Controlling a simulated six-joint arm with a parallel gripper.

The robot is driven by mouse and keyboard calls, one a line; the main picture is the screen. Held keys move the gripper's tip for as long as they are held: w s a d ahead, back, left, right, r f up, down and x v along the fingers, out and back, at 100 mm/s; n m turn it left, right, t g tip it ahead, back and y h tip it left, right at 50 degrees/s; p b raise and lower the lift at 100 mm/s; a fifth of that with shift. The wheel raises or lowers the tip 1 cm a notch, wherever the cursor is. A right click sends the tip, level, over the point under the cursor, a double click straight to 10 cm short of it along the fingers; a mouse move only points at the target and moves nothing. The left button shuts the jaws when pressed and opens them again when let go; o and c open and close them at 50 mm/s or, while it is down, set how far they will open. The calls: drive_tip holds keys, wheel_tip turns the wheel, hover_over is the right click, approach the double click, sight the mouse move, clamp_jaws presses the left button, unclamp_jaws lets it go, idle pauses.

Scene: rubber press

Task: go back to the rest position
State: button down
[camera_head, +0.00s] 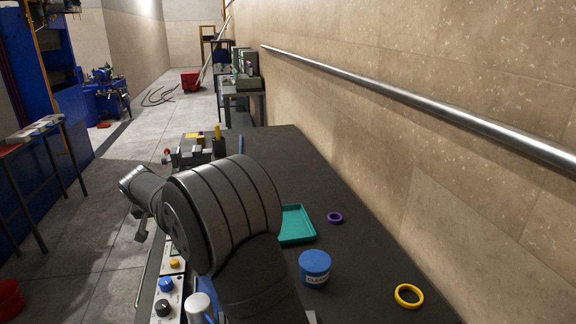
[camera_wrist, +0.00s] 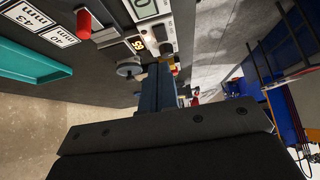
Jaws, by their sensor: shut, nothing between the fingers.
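My gripper (camera_wrist: 160,88) shows in the wrist view as dark fingers, together and empty, beyond its black body. In the head view my grey arm fills the middle and its wrist reaches to the left, with a small part of the gripper (camera_head: 141,226) hanging beside the table's left edge. The fingers touch nothing that I can see.
On the dark table (camera_head: 350,290) are a teal tray (camera_head: 297,226), a purple ring (camera_head: 335,217), a blue CLEAN-labelled tub (camera_head: 314,267) and a yellow ring (camera_head: 409,296). A control panel (camera_head: 170,290) lines the left edge. A wall with a rail (camera_head: 420,95) bounds the right.

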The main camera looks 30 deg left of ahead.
drive_tip(key=w+a+f, duration=0.5)
drive_tip(key=w+f, duration=0.1)
drive_tip(key=shift+a, duration=0.4)
drive_tip(key=shift+a+r, duration=0.1)
drive_tip(key=shift+r, duration=0.15)
drive_tip(key=shift+s+d+r, duration=0.35)
drive_tip(key=shift+r, duration=0.15)
